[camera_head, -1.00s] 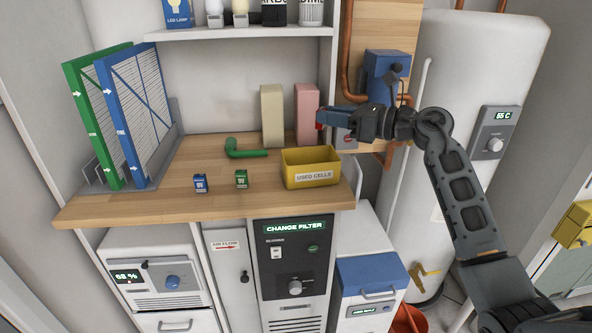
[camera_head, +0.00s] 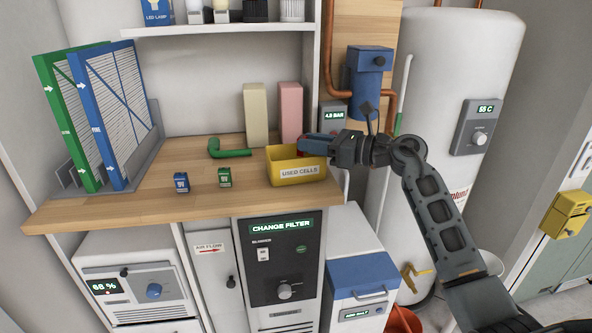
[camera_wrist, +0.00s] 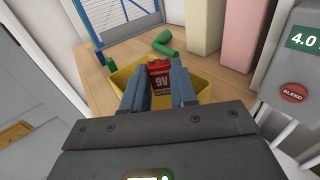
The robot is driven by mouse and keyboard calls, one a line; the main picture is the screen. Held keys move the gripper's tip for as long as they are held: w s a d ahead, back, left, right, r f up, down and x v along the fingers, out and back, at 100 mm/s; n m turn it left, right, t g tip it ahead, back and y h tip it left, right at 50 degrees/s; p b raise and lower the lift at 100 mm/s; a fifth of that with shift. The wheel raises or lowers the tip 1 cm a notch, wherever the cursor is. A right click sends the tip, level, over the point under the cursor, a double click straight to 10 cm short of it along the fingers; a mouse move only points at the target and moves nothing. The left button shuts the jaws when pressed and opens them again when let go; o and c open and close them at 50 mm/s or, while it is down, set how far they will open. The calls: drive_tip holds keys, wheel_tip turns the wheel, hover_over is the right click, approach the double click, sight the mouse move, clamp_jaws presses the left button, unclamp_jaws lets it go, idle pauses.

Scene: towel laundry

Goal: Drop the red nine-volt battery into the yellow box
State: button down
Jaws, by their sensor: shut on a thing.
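The red nine-volt battery (camera_wrist: 159,76) is between the fingers of my gripper (camera_wrist: 158,82) in the wrist view, its "9V" label facing the camera. My gripper (camera_head: 316,142) is shut on it. In the head view the gripper is at the right end of the yellow box (camera_head: 284,176), at about rim height or a little above; only a trace of red shows there. The yellow box, labelled "USED CELLS", stands on the wooden counter. In the wrist view the yellow box (camera_wrist: 204,92) surrounds the battery and fingertips from behind, its inside partly hidden by the fingers.
A blue battery (camera_head: 181,182) and a green battery (camera_head: 224,177) stand on the counter (camera_head: 120,208) left of the box. A green elbow pipe (camera_head: 228,150), a beige block (camera_head: 255,114) and a pink block (camera_head: 290,112) are behind. Two filters (camera_head: 108,115) stand at left.

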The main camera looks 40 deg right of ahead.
drive_tip(key=c, duration=0.8)
unclamp_jaws()
drive_tip(key=b+v, duration=0.1)
drive_tip(key=v, duration=0.6)
drive_tip(key=shift+s+d, duration=0.15)
drive_tip(key=shift+s, duration=0.25)
